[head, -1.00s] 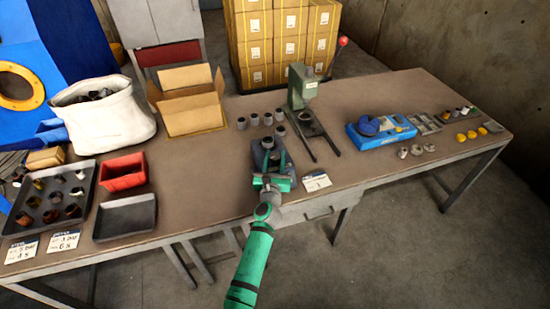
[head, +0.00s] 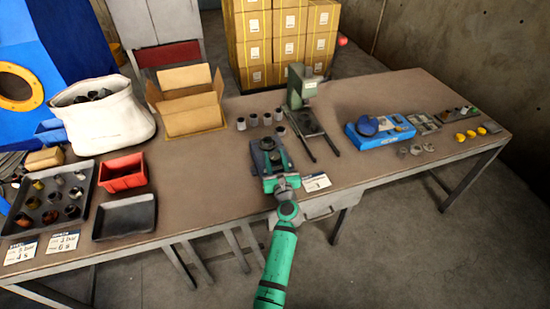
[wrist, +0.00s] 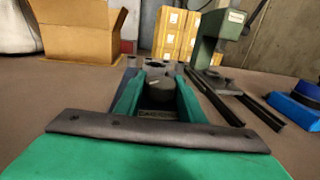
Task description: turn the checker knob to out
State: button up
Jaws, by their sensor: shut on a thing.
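The checker (head: 258,158) is a dark blue-grey block near the front edge of the table, mostly covered by my gripper in the head view. In the wrist view, its round dark knob (wrist: 158,90) sits between my green fingers, with a partly hidden label (wrist: 157,115) in front of it. My gripper (wrist: 158,84) is shut on the knob, one finger on each side. My gripper also shows over the checker in the head view (head: 271,160). The knob's setting cannot be read in either view.
A green press (head: 300,88) with two dark rails stands just right and behind. Several grey cylinders (head: 253,120) stand behind the checker. A white label card (head: 317,182) lies to the right at the table edge. An open cardboard box (head: 190,105) stands back left.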

jog(key=shift+d+n+g+y, duration=0.15)
jog(key=shift+n+g+y, duration=0.65)
jog(key=shift+n+y, duration=0.7)
jog(key=shift+d+n+g+y, duration=0.15)
jog(key=shift+n+g+y, duration=0.75)
jog(key=shift+y, duration=1.1)
jog(key=shift+a+n+g+y, duration=0.15)
jog(key=shift+n+g+y, duration=2.05)
jog(key=shift+g, duration=0.1)
jog(key=shift+a+n+g+y, duration=0.1)
jog(key=shift+n+g+y, duration=0.45)
jog(key=shift+g, duration=0.35)
jog(key=o, duration=1)
jog(key=shift+w, duration=0.1)
jog(key=v, duration=1.1)
jog(key=shift+a, duration=0.1)
